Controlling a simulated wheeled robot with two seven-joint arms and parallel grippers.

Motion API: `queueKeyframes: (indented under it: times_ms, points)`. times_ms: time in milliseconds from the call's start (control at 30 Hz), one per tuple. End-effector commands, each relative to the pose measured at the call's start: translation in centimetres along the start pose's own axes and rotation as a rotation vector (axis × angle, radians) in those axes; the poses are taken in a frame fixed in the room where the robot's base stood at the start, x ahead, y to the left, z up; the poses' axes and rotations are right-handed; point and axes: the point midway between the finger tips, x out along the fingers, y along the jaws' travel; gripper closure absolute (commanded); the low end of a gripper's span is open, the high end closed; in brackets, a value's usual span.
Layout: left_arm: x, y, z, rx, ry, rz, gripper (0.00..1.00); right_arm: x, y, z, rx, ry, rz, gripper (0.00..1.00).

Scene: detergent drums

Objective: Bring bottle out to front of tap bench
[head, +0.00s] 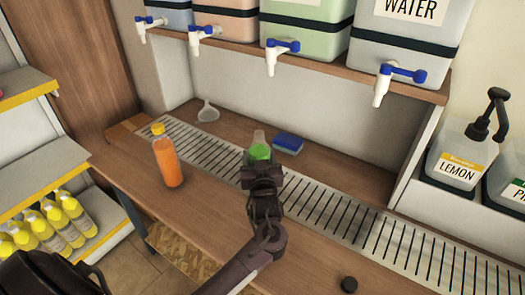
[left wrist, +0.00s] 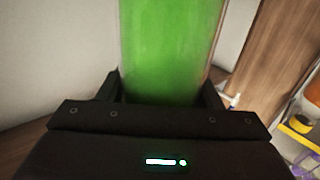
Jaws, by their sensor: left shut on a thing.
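A clear bottle with green liquid (head: 260,152) is between the fingers of my left gripper (head: 260,170), which is shut on it. The bottle is upright at the slotted drip tray of the wooden tap bench (head: 215,222); its lower part is hidden by the gripper, so I cannot tell if it touches the tray. In the left wrist view the green bottle (left wrist: 170,50) fills the space between the fingers. A bottle of orange liquid with an orange cap (head: 166,158) stands on the bench at the left, in front of the tray. My right gripper is out of view.
A blue sponge (head: 288,143) lies just behind the green bottle, and a funnel (head: 208,112) lies at the back left. The bench front centre is clear.

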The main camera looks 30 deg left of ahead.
Motion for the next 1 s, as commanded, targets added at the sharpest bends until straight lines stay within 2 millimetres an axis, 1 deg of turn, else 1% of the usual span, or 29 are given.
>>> queueKeyframes:
  times_ms: [100, 300, 1000]
  points:
    - [-0.7, -0.6, -0.4, -0.001, 0.004, 0.0, 0.85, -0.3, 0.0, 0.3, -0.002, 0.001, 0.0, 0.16]
    - [-1.9, -1.6, -0.3, -0.001, 0.003, -0.001, 0.85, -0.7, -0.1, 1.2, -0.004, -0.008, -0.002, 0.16]
    - [-6.0, -5.0, -0.3, -0.001, 0.001, -0.001, 0.85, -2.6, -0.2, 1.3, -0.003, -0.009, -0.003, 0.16]
